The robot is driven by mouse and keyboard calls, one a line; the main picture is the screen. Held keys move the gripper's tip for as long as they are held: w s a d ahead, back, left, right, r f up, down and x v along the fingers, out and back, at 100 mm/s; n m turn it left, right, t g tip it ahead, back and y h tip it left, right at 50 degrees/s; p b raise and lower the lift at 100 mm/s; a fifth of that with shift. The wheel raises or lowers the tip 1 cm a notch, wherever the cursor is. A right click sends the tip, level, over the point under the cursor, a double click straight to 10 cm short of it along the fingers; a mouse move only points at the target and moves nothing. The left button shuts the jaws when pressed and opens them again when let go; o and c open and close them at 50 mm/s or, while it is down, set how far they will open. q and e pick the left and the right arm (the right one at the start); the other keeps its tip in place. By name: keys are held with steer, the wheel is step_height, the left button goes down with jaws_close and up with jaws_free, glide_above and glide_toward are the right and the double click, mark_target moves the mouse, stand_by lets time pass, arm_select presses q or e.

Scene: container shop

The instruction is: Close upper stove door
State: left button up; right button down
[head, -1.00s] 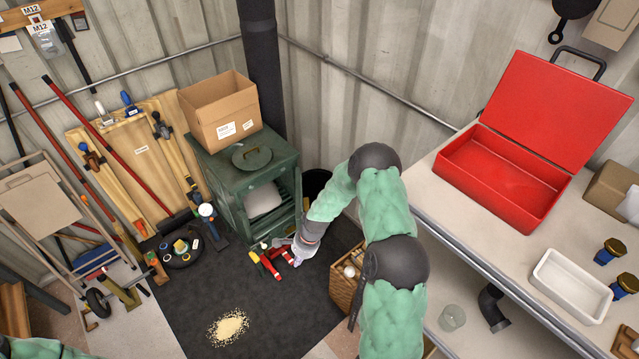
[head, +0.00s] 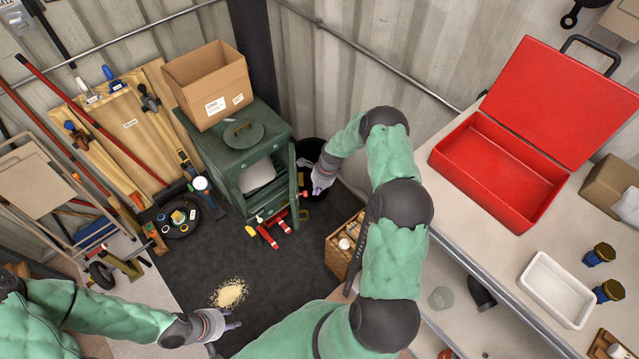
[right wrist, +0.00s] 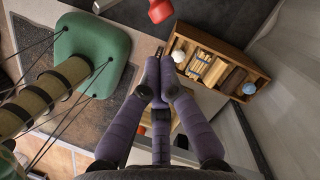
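The dark green stove (head: 225,155) stands against the back wall with a round lid on top. Its front opening shows a pale sack-like thing inside. The upper stove door (head: 293,188) stands open, swung out at the right of the opening and seen nearly edge-on. My right gripper (head: 316,190) is just right of this door, on its outer side; whether it touches is unclear. In the right wrist view its purple fingers (right wrist: 160,72) come together with nothing visible between them. My left gripper (head: 236,319) is low over the floor mat, far from the stove; its finger gap is too small to judge.
A cardboard box (head: 207,85) sits on the stove. Red-handled tools (head: 270,230) lie on the mat before it. A black bucket (head: 312,152) stands behind my right gripper.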

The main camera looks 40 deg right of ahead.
mark_target(304, 194)
arm_select(q)
steer(key=shift+r, duration=0.1)
arm_select(e)
steer(key=shift+w+a+f, duration=0.35)
steer(key=shift+w+a, duration=0.05)
steer(key=shift+a, duration=0.25)
steer(key=shift+w+a+f, duration=0.4)
steer(key=shift+w+a, duration=0.05)
steer(key=shift+a, duration=0.2)
steer(key=shift+w+a+f, duration=0.35)
steer(key=shift+w+a, duration=0.05)
steer(key=shift+a, duration=0.25)
steer(key=shift+a, duration=0.1)
